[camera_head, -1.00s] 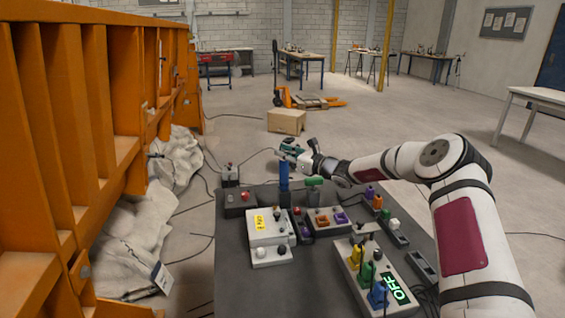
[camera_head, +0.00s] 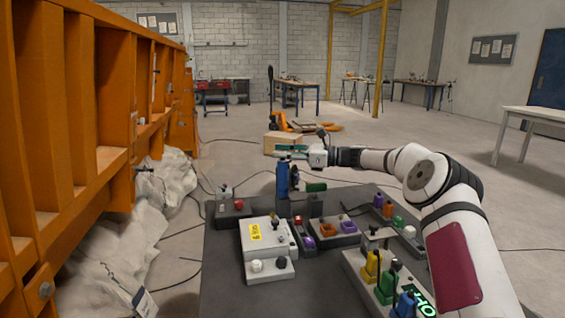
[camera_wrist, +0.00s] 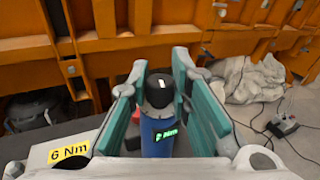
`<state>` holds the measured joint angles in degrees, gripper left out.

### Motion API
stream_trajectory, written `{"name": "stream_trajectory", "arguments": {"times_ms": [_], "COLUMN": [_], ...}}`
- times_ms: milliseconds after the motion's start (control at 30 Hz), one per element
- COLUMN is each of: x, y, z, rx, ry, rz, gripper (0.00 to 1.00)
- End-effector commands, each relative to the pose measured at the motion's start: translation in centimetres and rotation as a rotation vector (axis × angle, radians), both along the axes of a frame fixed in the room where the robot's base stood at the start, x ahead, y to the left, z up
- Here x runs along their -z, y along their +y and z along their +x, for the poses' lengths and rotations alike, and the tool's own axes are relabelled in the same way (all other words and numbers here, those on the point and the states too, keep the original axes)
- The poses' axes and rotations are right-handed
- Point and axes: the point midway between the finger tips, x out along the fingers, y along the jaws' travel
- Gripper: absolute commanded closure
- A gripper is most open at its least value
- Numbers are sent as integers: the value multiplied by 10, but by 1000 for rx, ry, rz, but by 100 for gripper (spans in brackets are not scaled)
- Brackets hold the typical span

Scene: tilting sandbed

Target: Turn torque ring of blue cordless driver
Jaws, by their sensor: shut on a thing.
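The blue cordless driver (camera_head: 283,180) stands upright at the far left of the grey bench. The wrist view shows its blue body (camera_wrist: 157,140), black rounded top ring (camera_wrist: 158,91) and a small green Nm readout whose digit I cannot read surely. My gripper (camera_head: 290,152) reaches in from the right at the driver's top. In the wrist view its teal fingers (camera_wrist: 160,78) stand on both sides of the black ring, shut on it.
The bench (camera_head: 225,285) carries a red-button box (camera_head: 238,205), orange and purple sockets (camera_head: 335,228), and a panel with yellow, green and blue plugs (camera_head: 385,275). An orange steel frame (camera_head: 90,130) and white sacks (camera_head: 130,220) stand left.

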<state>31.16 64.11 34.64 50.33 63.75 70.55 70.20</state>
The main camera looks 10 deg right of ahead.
Motion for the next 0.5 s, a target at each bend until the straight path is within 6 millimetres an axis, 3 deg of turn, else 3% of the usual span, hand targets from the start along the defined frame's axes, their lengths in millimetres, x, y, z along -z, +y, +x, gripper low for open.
{"name": "stream_trajectory", "arguments": {"times_ms": [500], "x": [0], "y": [0], "z": [0], "rx": [-67], "ry": [-1], "rz": [0], "gripper": [100]}}
